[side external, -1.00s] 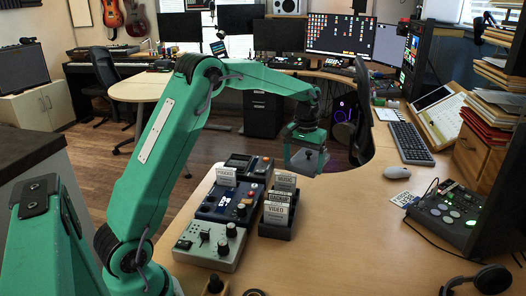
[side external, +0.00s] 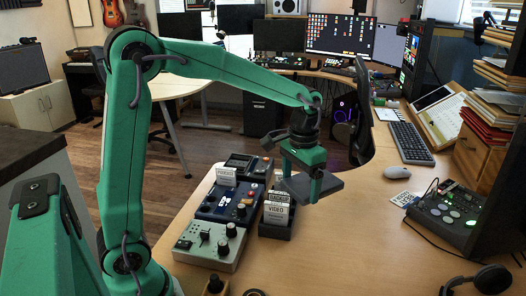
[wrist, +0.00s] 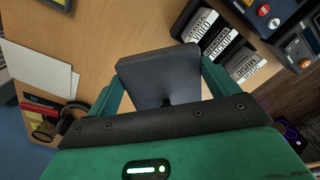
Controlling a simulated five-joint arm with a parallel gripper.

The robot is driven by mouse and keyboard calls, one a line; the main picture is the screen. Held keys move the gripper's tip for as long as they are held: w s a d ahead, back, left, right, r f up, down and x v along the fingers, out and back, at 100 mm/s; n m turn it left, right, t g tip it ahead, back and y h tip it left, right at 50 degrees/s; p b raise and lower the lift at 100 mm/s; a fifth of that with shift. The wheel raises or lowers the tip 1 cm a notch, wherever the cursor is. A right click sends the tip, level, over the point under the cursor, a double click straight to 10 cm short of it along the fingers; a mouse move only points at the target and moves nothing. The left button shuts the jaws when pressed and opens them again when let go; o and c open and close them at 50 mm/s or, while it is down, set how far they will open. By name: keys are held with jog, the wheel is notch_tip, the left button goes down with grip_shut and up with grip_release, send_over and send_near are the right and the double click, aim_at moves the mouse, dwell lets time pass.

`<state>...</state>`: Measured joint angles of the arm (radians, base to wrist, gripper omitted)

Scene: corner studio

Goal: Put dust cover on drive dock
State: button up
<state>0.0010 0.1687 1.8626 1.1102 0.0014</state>
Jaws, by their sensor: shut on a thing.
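My gripper (side external: 311,178) is shut on a dark grey, flat-topped piece, which I take to be the dust cover (side external: 326,188). In the wrist view the cover (wrist: 158,76) sits between the two green fingers. The drive dock (side external: 277,230) is a black open tray on the desk, holding upright white-labelled cartridges that read VIDEO and BACKUP, with another behind. The cover is held above the desk, up and to the right of the dock in the side view, apart from it. My gripper hides part of the dock's far end. The cover's underside is hidden.
A grey knobbed box (side external: 209,246) and a blue knobbed box (side external: 227,204) stand left of the dock. A mouse (side external: 401,199), a keyboard (side external: 410,143) and a black control pad (side external: 447,216) lie to the right.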

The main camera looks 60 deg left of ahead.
dwell(0.6)
jog(key=w+a+f+n, duration=0.1)
jog(key=w+a+n, duration=0.1)
jog(key=a, duration=0.8)
jog(key=w+a+f+n, duration=0.1)
jog(key=w+a+n, duration=0.2)
jog(key=a, duration=0.6)
jog(key=s+a+f+n, duration=0.2)
jog(key=a, duration=0.7)
jog(key=s+a+f+n, duration=0.2)
jog(key=a, duration=0.7)
jog(key=shift+s, duration=0.35)
jog(key=shift+a+f, duration=0.1)
jog(key=shift+f, duration=0.05)
jog(key=shift+f, duration=2.7)
jog(key=shift+f, duration=0.6)
jog(key=o, duration=0.7)
